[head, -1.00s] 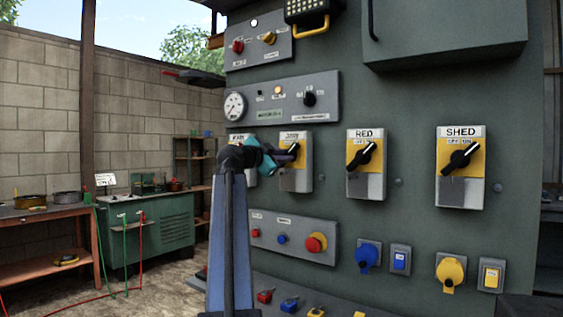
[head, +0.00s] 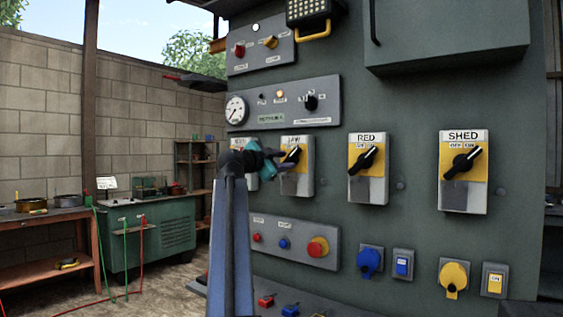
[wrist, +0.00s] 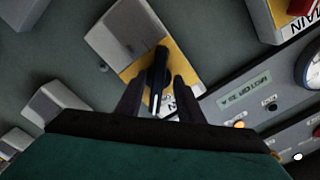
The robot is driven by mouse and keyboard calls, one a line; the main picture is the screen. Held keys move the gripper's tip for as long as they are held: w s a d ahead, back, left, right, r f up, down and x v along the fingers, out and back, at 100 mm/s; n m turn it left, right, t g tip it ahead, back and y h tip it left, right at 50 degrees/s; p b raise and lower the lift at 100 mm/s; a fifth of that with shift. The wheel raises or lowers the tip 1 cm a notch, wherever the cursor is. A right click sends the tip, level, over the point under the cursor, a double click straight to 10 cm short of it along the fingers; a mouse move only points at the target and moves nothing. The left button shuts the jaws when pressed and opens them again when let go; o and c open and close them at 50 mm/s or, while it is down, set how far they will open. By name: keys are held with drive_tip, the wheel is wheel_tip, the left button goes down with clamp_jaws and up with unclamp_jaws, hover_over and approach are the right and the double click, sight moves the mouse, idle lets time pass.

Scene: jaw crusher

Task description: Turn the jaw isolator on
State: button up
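The jaw isolator (head: 303,184) is a grey and yellow box labelled JAW, with a black rotary handle (head: 292,155) that slants up to the right. My gripper (head: 282,164) is at this box, overlapping its left part and the lower end of the handle. In the wrist view, the black handle (wrist: 157,75) stands between the two dark fingers of my gripper (wrist: 158,95). A narrow gap seems to show on each side, so the gripper is open around the handle. Whether a finger touches it is hard to tell.
The MAIN isolator (head: 238,172) is partly behind my gripper. The RED isolator (head: 369,190) and SHED isolator (head: 463,198) are to the right. A gauge panel (head: 283,103) is above, and a button panel (head: 294,240) with a red mushroom button is below.

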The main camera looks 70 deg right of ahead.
drive_tip(key=p+v, duration=0.2)
drive_tip(key=v, duration=1.1)
drive_tip(key=shift+a, duration=0.35)
drive_tip(key=shift+w, duration=0.15)
